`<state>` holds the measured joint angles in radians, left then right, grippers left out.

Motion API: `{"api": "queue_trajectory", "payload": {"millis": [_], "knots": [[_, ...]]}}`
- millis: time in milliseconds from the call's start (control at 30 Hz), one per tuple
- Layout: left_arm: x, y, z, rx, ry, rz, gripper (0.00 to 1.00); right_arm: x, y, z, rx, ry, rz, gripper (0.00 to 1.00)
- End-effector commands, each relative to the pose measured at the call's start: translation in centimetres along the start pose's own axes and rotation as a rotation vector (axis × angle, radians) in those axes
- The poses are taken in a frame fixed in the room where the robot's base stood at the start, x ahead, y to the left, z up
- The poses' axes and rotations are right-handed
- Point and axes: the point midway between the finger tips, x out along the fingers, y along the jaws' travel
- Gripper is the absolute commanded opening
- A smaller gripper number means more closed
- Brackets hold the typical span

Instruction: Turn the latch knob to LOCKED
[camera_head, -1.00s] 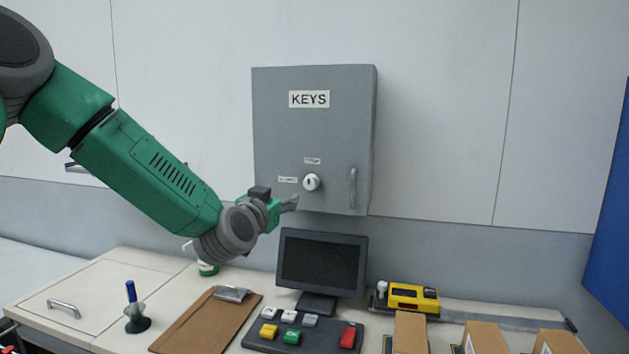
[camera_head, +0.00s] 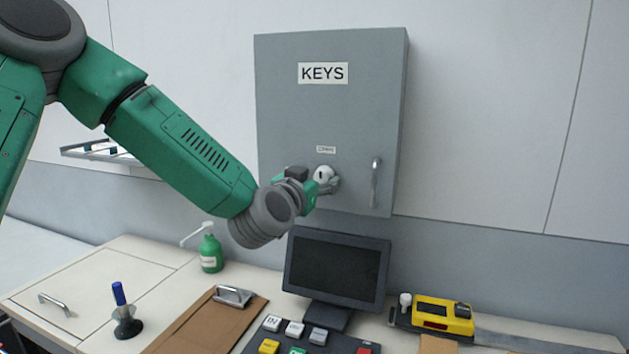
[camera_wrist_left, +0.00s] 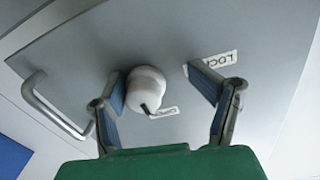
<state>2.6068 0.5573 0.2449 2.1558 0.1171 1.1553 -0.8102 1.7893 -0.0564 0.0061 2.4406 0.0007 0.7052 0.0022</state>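The white latch knob (camera_head: 324,174) sits on the front of the grey KEYS cabinet (camera_head: 290,115), with a dark mark on its face. A small label (camera_head: 326,150) is above it. My left gripper (camera_head: 330,187) is at the knob, its arm coming in from the left. In the left wrist view the knob (camera_wrist_left: 146,88) is between the open fingers (camera_wrist_left: 160,98), close to one blue pad and well apart from the other. A label with letters starting LOC (camera_wrist_left: 213,66) shows behind the farther finger; another label is partly hidden by the knob. My right gripper is not in view.
A cabinet handle (camera_head: 375,183) is right of the knob. Below stand a black monitor (camera_head: 337,266), a button panel (camera_head: 290,335), a yellow device (camera_head: 442,315), a clipboard (camera_head: 205,325) and a green pump bottle (camera_head: 211,252).

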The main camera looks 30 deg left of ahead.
Motion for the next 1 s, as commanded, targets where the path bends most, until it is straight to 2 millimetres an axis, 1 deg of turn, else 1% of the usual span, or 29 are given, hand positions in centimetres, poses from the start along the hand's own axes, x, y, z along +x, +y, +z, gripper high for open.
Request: {"api": "queue_trajectory", "payload": {"millis": [33, 67, 100, 167, 200, 467, 667, 867, 1000], "knots": [[-0.1, 0.0, 0.2, 0.004, -0.005, -0.008, 0.35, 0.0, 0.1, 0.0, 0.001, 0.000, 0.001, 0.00], [-0.2, 0.1, 0.1, 0.005, -0.005, -0.008, 0.24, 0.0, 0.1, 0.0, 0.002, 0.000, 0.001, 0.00], [-0.2, 0.2, 0.0, 0.006, -0.005, -0.010, 0.11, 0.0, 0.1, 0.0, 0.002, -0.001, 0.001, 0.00], [-0.2, 0.2, 0.0, 0.006, -0.004, -0.010, 0.09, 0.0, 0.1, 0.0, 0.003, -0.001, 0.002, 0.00], [-0.3, 0.2, -0.1, 0.006, -0.003, -0.009, 0.05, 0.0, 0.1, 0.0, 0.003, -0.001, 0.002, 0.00], [-0.2, -0.1, -0.1, -0.004, 0.003, 0.001, 0.06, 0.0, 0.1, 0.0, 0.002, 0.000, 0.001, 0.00], [-0.2, 0.0, -0.2, -0.049, 0.007, -0.005, 0.06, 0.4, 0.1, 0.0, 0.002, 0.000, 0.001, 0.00], [-0.2, -0.1, -0.1, -0.169, 0.012, -0.006, 0.06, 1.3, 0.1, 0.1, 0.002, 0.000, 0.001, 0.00], [-0.2, -0.2, 0.0, -0.290, 0.017, -0.006, 0.06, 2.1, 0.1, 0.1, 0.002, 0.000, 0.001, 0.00]]}}
